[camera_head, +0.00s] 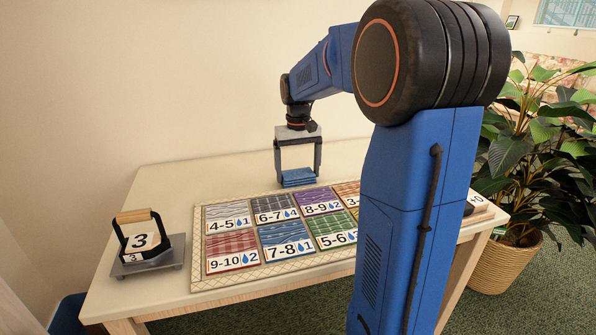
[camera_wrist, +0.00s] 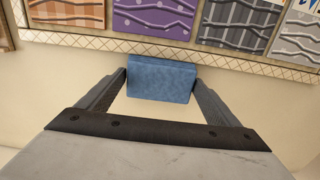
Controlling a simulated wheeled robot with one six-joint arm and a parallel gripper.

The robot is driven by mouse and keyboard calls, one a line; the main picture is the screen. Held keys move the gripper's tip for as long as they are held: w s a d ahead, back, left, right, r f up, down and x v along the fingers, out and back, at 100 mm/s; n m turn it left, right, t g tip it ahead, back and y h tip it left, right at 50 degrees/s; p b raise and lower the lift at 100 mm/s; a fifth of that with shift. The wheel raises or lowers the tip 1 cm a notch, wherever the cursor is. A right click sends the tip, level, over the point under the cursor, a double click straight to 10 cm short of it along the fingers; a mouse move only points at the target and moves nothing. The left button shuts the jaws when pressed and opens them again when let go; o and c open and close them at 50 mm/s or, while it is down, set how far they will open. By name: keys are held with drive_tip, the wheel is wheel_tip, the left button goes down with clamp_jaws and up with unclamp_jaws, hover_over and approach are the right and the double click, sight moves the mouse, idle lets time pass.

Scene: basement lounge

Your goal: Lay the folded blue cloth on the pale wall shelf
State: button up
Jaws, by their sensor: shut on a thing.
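The folded blue cloth (camera_head: 298,178) is between the fingertips of my gripper (camera_head: 297,170), over the back part of the table near the far edge of the patterned mat. In the wrist view the blue cloth (camera_wrist: 161,79) spans the gap between the two dark fingers of my gripper (camera_wrist: 160,84), which are shut on its sides. I cannot tell whether its underside touches the table. I cannot make out a pale wall shelf in either view.
The pale table (camera_head: 160,195) carries a mat (camera_head: 200,276) with several coloured, numbered cards. A grey stand with a wooden handle and a "3" card (camera_head: 141,241) stands at the left. A leafy plant in a woven pot (camera_head: 505,262) stands at the right.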

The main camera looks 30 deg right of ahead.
drive_tip(key=shift+f, duration=0.15)
drive_tip(key=o, duration=0.9)
drive_tip(key=shift+o, duration=0.2)
